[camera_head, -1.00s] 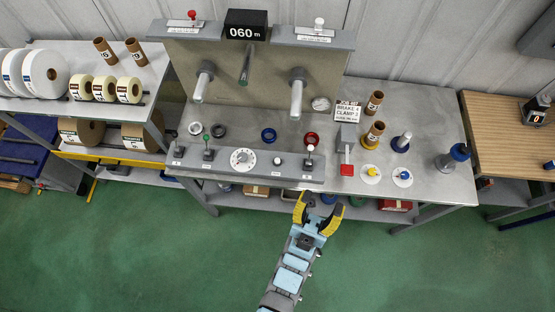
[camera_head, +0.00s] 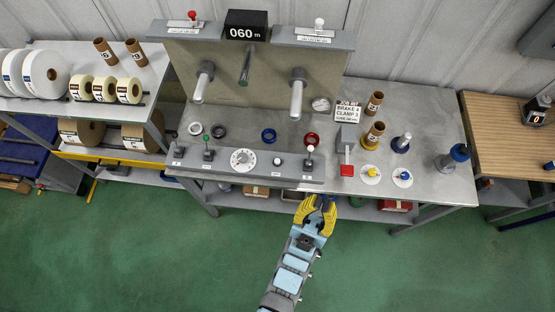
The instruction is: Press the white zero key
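The white round key (camera_head: 277,161) sits on the sloped grey control panel (camera_head: 228,168) along the bench's front edge. It is just right of the white dial (camera_head: 243,160) and left of a lever with a white knob (camera_head: 309,158). Its label is too small to read. My gripper (camera_head: 319,200) is in front of the bench, below and right of the key and apart from it. Its yellow fingers are drawn together with nothing visible held between them.
Discs with yellow (camera_head: 371,171) and blue (camera_head: 403,176) knobs lie nearby. Metal rollers (camera_head: 297,97) stick out above the bench. A lower shelf with boxes is behind my gripper. The green floor in front is clear.

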